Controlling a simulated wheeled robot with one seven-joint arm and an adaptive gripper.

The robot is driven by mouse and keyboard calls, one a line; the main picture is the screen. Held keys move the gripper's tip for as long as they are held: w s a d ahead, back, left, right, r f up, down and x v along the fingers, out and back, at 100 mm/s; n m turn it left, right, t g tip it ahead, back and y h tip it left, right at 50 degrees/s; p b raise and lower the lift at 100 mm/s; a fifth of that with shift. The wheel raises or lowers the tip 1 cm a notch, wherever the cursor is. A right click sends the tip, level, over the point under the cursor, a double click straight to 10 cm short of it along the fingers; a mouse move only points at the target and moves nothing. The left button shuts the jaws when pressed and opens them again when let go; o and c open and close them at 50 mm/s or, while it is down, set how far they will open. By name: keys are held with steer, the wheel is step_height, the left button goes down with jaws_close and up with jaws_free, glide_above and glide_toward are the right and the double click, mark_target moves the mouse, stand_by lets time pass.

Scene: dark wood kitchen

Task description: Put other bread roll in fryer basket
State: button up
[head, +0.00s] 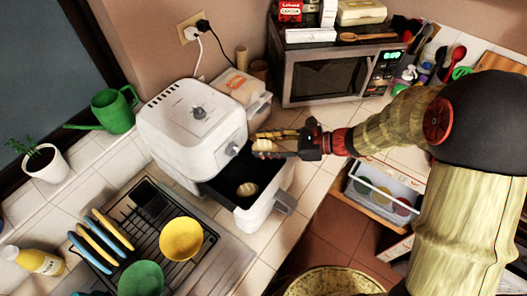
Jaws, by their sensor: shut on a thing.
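The white air fryer (195,130) stands on the tiled counter with its dark fryer basket (225,190) pulled out toward the front right. One pale bread roll (247,188) lies inside the basket. My gripper (272,142) reaches in from the right, above the back right part of the basket. It is shut on another bread roll (264,146), which is small in view and partly hidden by the fingers. The held roll is apart from the roll in the basket.
A dish rack (165,250) with plates, a yellow bowl (181,238) and a green bowl (141,278) stands at the front left. A microwave (335,75) is behind my gripper. A bread bag (240,88) lies behind the fryer. An open drawer (385,190) is at right.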

steer(key=shift+w+a+f, duration=0.15)
steer(key=shift+a+f, duration=0.05)
steer(key=shift+f, duration=0.2)
step_height(320, 180, down, 3)
steer(key=shift+w+r+b, duration=0.15)
steer(key=shift+r+b, duration=0.05)
steer(key=shift+b, duration=0.3)
steer(key=shift+f, duration=0.25)
steer(key=shift+f, duration=0.1)
